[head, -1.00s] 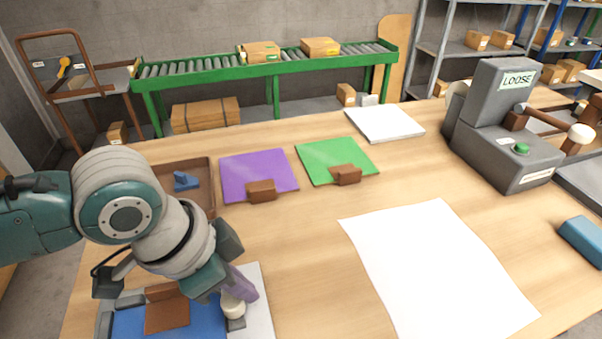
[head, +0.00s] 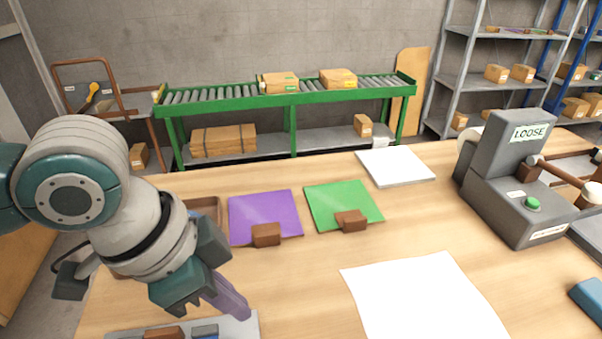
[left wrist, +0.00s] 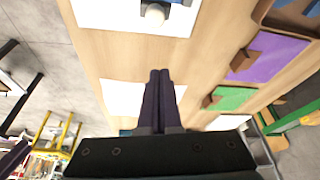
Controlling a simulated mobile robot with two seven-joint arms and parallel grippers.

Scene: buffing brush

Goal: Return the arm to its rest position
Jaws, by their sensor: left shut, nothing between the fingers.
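My left gripper (head: 234,303) is at the lower left in the head view, raised above the table's near left part. Its purple fingers (left wrist: 157,98) are closed together and empty in the left wrist view. Below it lies a white board (head: 243,325) with a brown block and a small dark blue piece on it, cut by the picture's lower edge. In the left wrist view a pale round knob (left wrist: 155,14) shows on that board. My right gripper is not in view.
A purple mat (head: 264,212) and a green mat (head: 340,200), each with a brown block, lie right of my arm. A white sheet (head: 420,300) covers the front middle. A grey machine marked LOOSE (head: 505,190) stands right. A green conveyor (head: 230,104) is behind the table.

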